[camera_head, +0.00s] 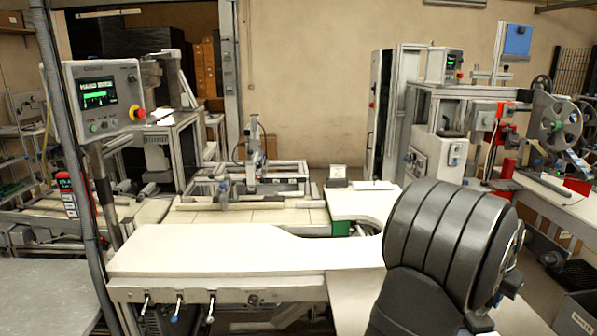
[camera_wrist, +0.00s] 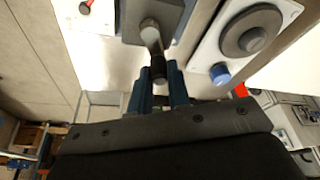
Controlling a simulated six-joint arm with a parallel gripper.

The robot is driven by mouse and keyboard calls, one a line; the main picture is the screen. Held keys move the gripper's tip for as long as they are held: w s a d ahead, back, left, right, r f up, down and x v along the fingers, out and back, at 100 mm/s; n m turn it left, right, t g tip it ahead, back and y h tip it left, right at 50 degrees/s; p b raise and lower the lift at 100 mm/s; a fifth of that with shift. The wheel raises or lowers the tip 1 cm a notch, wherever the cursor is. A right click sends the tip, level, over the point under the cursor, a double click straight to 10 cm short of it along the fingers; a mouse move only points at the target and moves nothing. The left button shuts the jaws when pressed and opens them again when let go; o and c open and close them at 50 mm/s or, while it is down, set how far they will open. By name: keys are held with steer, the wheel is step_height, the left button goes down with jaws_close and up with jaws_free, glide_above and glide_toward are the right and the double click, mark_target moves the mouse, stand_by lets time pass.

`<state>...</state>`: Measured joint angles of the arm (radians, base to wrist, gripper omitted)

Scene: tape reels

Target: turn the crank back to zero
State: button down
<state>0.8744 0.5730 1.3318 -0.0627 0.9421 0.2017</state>
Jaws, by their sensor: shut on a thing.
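The crank (camera_wrist: 151,36) shows in the wrist view as a short grey metal arm on a dark grey-blue box (camera_wrist: 186,8). Its black handle (camera_wrist: 158,70) points down in the picture, towards my gripper. My gripper (camera_wrist: 161,80) has two blue fingers, one on each side of the handle, and is shut on it. Any zero mark for the crank cannot be made out. In the head view I cannot make out the crank or the gripper fingers; a large dark grey part of my arm fills the lower right.
Beside the crank in the wrist view is a pale panel with a grey round knob (camera_wrist: 252,31) and a blue knob (camera_wrist: 220,74). In the head view, a white worktable (camera_head: 220,248) is mostly clear. A control screen (camera_head: 98,92) stands left, tape reels (camera_head: 556,124) right.

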steer(key=shift+w+a, duration=0.45)
steer(key=shift+w, duration=0.1)
steer(key=shift+a, duration=0.15)
steer(key=shift+w+a, duration=0.15)
steer(key=shift+a, duration=0.05)
steer(key=shift+w+a, duration=0.1)
steer(key=shift+a, duration=0.3)
steer(key=shift+a, duration=0.65)
